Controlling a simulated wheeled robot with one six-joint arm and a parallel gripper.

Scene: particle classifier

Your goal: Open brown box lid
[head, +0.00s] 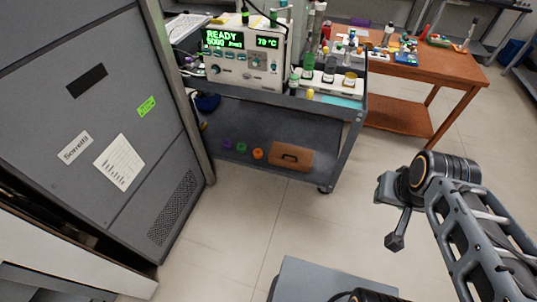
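The brown box (290,158) sits on the lower shelf of the grey cart, near the shelf's right end. Its lid looks shut, and a dark handle or latch shows on its front. My gripper (392,214) is at the right, over the floor, to the right of the cart and well apart from the box.
The grey cart (349,142) carries a machine (247,60) and bottles on top. Small purple, green and orange items lie left of the box. A tall grey cabinet (100,110) stands at the left, a wooden table (440,75) at the back right. Floor before the cart is clear.

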